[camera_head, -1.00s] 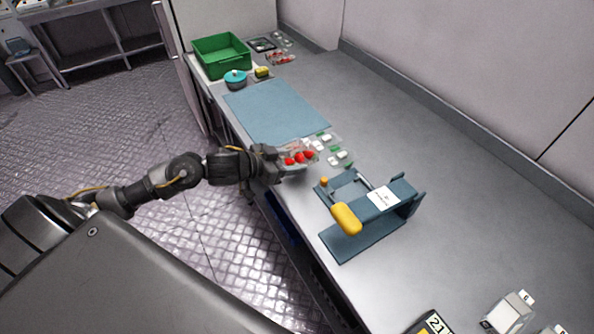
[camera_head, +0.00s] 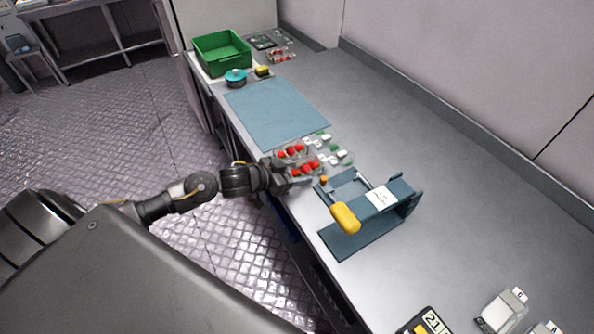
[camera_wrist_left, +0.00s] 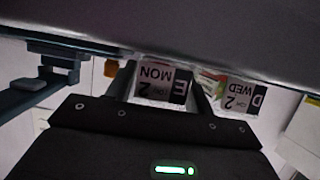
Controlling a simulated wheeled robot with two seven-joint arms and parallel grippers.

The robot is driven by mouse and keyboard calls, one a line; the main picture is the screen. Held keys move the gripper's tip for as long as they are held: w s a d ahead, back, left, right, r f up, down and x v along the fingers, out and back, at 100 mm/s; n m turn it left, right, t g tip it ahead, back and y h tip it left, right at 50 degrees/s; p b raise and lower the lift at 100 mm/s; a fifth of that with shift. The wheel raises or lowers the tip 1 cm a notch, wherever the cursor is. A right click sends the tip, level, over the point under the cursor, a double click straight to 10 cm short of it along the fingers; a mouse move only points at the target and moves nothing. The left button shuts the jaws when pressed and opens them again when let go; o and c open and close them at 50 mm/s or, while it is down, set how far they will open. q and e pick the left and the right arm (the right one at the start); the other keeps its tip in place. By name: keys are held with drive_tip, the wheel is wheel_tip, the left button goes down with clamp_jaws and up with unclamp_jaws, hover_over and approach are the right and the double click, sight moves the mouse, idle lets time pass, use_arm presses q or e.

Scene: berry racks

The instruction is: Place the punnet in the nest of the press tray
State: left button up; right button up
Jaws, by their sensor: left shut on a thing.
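A clear punnet with red berries (camera_head: 291,151) is held in my left gripper (camera_head: 282,168), over the near edge of the counter. The fingers are partly hidden by the punnet. The blue-grey press (camera_head: 366,212) stands just to the right, with a yellow handle (camera_head: 345,217) and a white label. Its tray (camera_head: 348,187) lies at the press's far left, looks empty and is apart from the punnet. In the left wrist view my gripper's fingers (camera_wrist_left: 164,90) show against printed day labels; a dark surface fills the top. My right gripper is not in view.
Small white and green labelled pieces (camera_head: 333,153) lie just beyond the punnet. A blue mat (camera_head: 275,113), a green crate (camera_head: 222,53) and a teal-lidded pot (camera_head: 236,77) are farther back. The counter right of the press is mostly clear.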

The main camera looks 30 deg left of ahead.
use_arm(q)
drive_tip(key=o, duration=1)
drive_tip(key=shift+f, duration=0.1)
drive_tip(key=shift+f+b, duration=0.1)
drive_tip(key=shift+b, duration=0.2)
drive_tip(key=v, duration=0.1)
drive_tip(key=b+v, duration=0.1)
drive_tip(key=v, duration=0.1)
drive_tip(key=b+v, duration=0.1)
drive_tip(key=v, duration=0.1)
drive_tip(key=shift+s+f, duration=0.2)
drive_tip(key=shift+s, duration=0.1)
drive_tip(key=shift+r+v, duration=0.2)
drive_tip(key=shift+v, duration=2.6)
